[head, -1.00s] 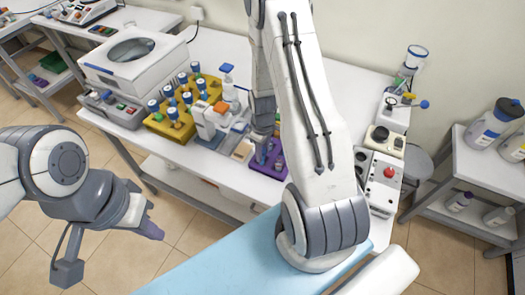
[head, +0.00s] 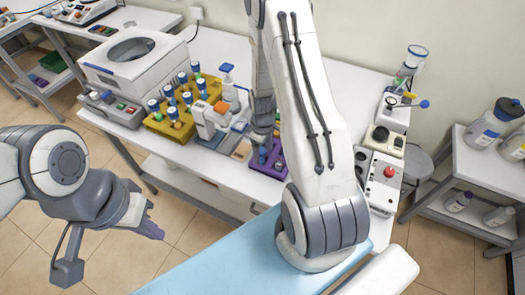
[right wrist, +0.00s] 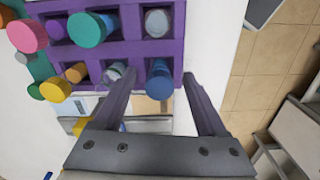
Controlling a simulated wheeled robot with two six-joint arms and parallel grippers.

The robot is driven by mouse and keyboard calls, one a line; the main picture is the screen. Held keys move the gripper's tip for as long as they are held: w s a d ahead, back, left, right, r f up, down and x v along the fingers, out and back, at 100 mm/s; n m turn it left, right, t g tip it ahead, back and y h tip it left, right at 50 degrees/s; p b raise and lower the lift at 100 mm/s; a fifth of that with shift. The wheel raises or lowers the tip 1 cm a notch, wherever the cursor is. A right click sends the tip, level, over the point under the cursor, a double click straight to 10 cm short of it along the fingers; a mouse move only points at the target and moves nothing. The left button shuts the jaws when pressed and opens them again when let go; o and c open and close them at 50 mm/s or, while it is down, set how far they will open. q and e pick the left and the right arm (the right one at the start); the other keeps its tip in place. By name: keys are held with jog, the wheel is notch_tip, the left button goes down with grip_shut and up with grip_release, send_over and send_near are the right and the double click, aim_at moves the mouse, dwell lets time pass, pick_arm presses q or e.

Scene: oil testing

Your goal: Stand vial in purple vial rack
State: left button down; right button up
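The purple vial rack (head: 271,172) stands near the front edge of the white table in the head view, partly hidden by my right arm. It also shows in the right wrist view (right wrist: 135,48). A blue-capped vial (right wrist: 158,72) is in the rack's near right corner slot, seen from above. My right gripper (right wrist: 158,82) is open, one finger on each side of this vial, with gaps visible. In the head view my right gripper (head: 262,135) is over the rack. My left gripper (head: 150,218) hangs away from the table at the left; its finger gap is unclear.
Other capped vials, one teal (right wrist: 88,29) and one grey (right wrist: 157,22), show at the rack in the right wrist view. A yellow rack (head: 157,126) with several blue-capped vials stands left of it. A device with a red button (head: 389,172) stands on the right.

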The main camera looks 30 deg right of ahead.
notch_tip(320, 180, up, 9)
jog(key=shift+r+b, duration=0.1)
jog(key=shift+b, duration=0.8)
jog(key=shift+r, duration=0.65)
jog(key=s+a+r+n+b, duration=0.1)
jog(key=s+a+r, duration=0.15)
jog(key=a, duration=0.55)
jog(key=s+a+r+b, duration=0.15)
jog(key=a+r, duration=0.25)
jog(key=a, duration=0.4)
jog(key=s+a+r, duration=0.2)
jog(key=s+a, duration=0.2)
jog(key=s, duration=0.3)
jog(key=s+a+r+n+y, duration=0.1)
jog(key=s+a+r, duration=0.1)
jog(key=s+a, duration=0.3)
jog(key=s, duration=0.2)
jog(key=shift+s+n, duration=0.3)
jog(key=shift+s, duration=0.1)
